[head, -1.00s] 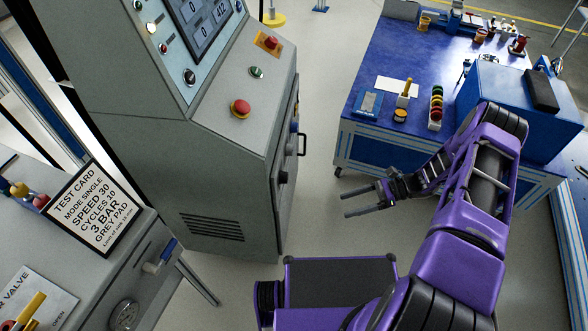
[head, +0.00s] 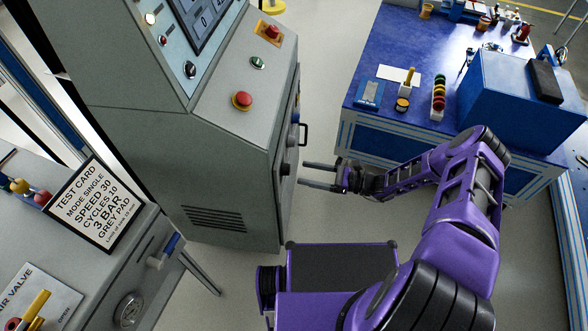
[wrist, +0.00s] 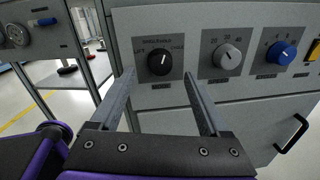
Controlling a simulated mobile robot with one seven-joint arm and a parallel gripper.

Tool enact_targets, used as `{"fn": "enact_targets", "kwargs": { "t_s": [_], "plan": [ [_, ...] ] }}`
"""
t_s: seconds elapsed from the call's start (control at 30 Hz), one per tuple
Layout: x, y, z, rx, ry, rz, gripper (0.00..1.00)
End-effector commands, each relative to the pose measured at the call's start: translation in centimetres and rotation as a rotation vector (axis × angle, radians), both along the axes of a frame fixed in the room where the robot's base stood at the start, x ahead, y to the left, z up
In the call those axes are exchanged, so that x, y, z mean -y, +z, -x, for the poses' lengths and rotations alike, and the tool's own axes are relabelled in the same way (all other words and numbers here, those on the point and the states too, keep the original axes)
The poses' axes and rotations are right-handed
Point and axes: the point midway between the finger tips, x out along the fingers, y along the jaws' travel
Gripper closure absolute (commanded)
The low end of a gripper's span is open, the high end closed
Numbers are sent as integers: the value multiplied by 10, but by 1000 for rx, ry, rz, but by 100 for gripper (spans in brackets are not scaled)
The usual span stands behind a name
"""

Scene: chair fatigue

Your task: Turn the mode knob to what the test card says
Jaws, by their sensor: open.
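The test card (head: 98,205) stands at the left in the head view; it reads MODE SINGLE, SPEED 30, CYCLES 10, 3 BAR, GREY PAD. In the wrist view a black knob (wrist: 160,62) sits on a dark plate with small labels around it. Its white mark points roughly upward, slightly right; the labels are too small to read surely. My gripper (head: 302,174) is open and empty, its fingers pointing at the cabinet's side in the head view. In the wrist view the fingertips (wrist: 159,74) lie either side of the black knob, apparently short of it.
A grey knob (wrist: 227,57) marked 20, 30, 40 and a blue knob (wrist: 281,52) sit to the right on the same panel. A black handle (wrist: 292,133) is below right. The cabinet (head: 190,150) carries a red button (head: 242,100). A blue bench (head: 400,55) stands behind my arm.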

Motion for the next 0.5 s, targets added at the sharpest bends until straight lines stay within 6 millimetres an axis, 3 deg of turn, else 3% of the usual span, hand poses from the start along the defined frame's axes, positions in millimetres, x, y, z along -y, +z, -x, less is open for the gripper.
{"fn": "enact_targets", "kwargs": {
  "t_s": [0.2, 0.5],
  "plan": [
    [-35, 0, -8, 2, 2, 0, 21],
    [-48, 0, -11, 1, 0, 0, 21]
  ]
}}
